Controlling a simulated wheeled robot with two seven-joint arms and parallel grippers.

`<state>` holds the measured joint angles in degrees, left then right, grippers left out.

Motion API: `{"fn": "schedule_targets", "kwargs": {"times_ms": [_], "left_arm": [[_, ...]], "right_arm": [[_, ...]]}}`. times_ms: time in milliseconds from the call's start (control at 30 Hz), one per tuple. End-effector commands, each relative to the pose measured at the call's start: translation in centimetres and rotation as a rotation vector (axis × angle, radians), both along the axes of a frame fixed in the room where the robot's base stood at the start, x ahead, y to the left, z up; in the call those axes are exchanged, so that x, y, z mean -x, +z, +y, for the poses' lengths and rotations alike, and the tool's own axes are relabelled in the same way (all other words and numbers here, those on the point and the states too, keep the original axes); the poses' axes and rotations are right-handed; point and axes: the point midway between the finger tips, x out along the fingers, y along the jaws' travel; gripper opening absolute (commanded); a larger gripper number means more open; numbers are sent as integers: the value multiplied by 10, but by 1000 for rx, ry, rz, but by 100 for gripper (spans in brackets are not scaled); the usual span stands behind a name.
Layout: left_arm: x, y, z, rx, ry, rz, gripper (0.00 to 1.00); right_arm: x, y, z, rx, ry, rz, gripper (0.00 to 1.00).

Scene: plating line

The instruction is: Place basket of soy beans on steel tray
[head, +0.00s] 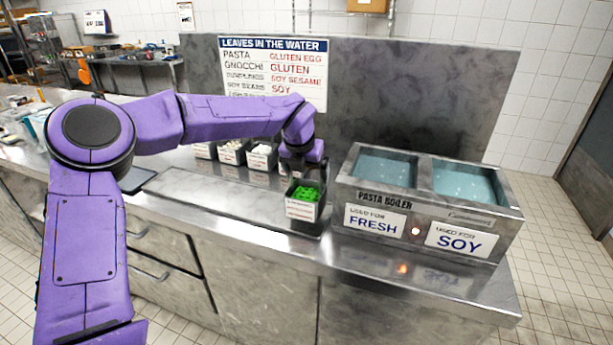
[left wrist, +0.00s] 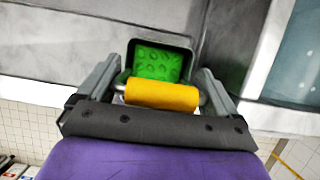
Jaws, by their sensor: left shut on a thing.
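The basket of soy beans (head: 293,210) is a small dark container with bright green beans and a white label on its front. My left gripper (head: 301,168) is above and behind it. In the left wrist view the green beans (left wrist: 158,64) lie just beyond a yellow cylindrical handle (left wrist: 161,95), which sits between the fingers; the left gripper (left wrist: 162,88) is shut on it. The steel tray (head: 215,200) is a long, shallow, flat strip on the counter. The basket appears at its right end; whether its base touches the tray is hard to tell. My right gripper is out of view.
A pasta boiler (head: 375,221) with two water wells, marked fresh and soy, stands close to the right of the basket. Several small bins (head: 262,157) with pale contents stand behind the tray. A sign board (head: 273,75) is on the back panel. The tray's middle is bare.

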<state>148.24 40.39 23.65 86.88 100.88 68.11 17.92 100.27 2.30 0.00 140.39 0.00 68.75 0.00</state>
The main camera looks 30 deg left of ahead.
Motion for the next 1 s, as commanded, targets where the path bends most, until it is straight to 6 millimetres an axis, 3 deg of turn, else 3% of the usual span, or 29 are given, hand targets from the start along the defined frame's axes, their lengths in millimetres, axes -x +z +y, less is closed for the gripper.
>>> {"fn": "schedule_targets", "kwargs": {"times_ms": [100,333,367,667,1000], "left_arm": [[1,-19,-1,1,-2,4,24],[1,-23,-1,2,-1,1,24],[2,-24,-1,3,-1,2,100],[3,-18,-2,3,-1,0,100],[33,55,-9,3,0,-3,100]], "right_arm": [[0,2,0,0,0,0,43],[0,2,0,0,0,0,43],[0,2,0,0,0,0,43],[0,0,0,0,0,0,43],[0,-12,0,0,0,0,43]]}}
